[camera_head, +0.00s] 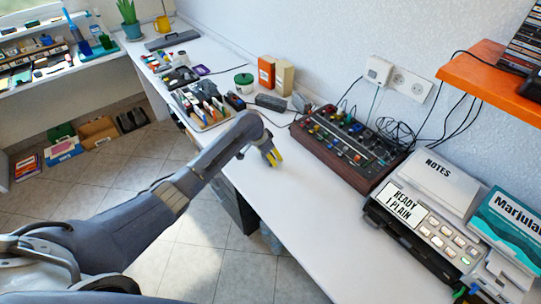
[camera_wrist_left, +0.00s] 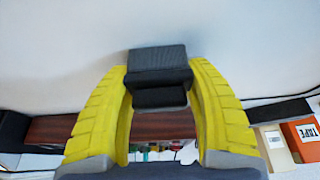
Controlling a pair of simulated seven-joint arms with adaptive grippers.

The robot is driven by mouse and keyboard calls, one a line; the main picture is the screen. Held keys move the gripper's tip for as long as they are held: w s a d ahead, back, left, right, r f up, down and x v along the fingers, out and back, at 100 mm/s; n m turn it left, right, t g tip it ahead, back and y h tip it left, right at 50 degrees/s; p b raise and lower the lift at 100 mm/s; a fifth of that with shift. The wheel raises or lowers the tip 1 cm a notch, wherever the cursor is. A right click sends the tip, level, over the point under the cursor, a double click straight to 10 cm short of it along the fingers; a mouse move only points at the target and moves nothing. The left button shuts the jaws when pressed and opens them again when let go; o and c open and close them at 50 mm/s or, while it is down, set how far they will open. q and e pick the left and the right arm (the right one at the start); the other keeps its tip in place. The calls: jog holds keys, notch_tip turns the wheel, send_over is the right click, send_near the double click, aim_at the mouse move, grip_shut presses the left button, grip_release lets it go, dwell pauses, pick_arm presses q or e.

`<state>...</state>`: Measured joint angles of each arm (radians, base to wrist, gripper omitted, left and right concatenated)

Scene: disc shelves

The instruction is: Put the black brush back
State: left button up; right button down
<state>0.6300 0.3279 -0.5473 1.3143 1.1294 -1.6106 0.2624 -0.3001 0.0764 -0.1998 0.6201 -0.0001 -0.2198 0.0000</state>
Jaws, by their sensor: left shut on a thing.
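My left gripper (camera_head: 272,157) has yellow fingers and is over the white desk, left of the wooden-sided mixer. In the left wrist view it is shut on a dark block-like thing, the black brush (camera_wrist_left: 158,60), which sits between the two yellow fingertips. A darker lower part of the brush shows beneath its grey-black top face. In the head view the brush is mostly hidden by the gripper and cannot be made out clearly. My right gripper is not in view.
The mixer (camera_head: 345,143) stands right of the gripper against the wall. A tray of small items (camera_head: 229,117), a dark box (camera_head: 271,102) and an orange box (camera_head: 266,72) stand farther back. Labelled devices (camera_head: 408,206) are at the right. The front desk strip (camera_head: 300,215) is clear.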

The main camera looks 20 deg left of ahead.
pick_arm(q)
jog(key=o, duration=1.1)
jog(key=shift+f, duration=0.15)
jog(key=shift+o, duration=0.2)
jog(key=v, duration=1.2)
jog(key=shift+r, duration=0.25)
